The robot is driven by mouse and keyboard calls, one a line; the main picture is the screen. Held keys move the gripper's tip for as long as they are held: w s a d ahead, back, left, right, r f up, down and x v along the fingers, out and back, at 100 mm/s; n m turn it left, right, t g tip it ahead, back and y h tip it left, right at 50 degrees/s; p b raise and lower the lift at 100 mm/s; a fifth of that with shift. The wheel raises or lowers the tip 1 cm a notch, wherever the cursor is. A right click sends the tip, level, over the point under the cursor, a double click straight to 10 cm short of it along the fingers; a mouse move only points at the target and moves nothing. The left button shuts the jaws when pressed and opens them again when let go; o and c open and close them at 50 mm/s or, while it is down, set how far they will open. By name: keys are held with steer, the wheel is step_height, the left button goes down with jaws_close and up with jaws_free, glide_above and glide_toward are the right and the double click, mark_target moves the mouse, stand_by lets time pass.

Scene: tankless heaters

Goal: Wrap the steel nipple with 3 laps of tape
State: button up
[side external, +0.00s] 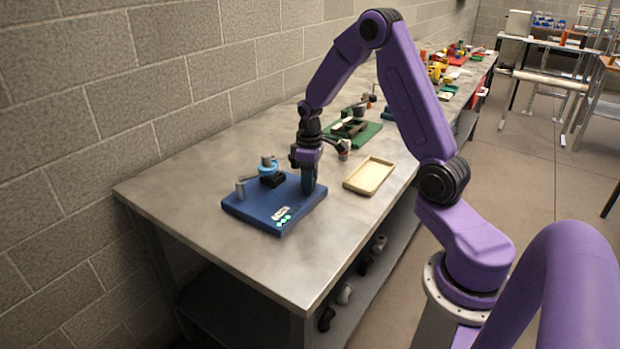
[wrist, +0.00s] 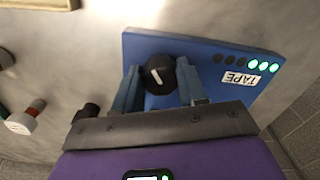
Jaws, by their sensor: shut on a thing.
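The blue tape board (side external: 248,208) lies on the bench. On it, a grey upright piece (side external: 267,158), which looks like the steel nipple, has a light-blue ring (side external: 268,168) around it, over a black block. I cannot count laps of tape. A short grey post (side external: 240,188) stands to its left. My gripper (side external: 308,188) is down at the board's right side. In the wrist view its fingers are shut on a black knob (wrist: 160,75) with a white mark. The board's "TAPE" label (wrist: 240,79) shows beside several indicator lights (wrist: 263,66); three are lit green.
A shallow tan tray (side external: 369,177) lies right of the board. A green board (side external: 356,133) with fittings lies behind my gripper. More parts sit far along the bench. A block wall runs along the left. The bench front is clear.

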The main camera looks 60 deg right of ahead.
steer(key=m, duration=0.4)
stand_by(0.3)
steer(key=o, duration=1.1)
steer(key=shift+c, duration=0.2)
step_height(320, 180, up, 18)
steer(key=shift+f, duration=0.25)
steer(key=shift+a, duration=0.15)
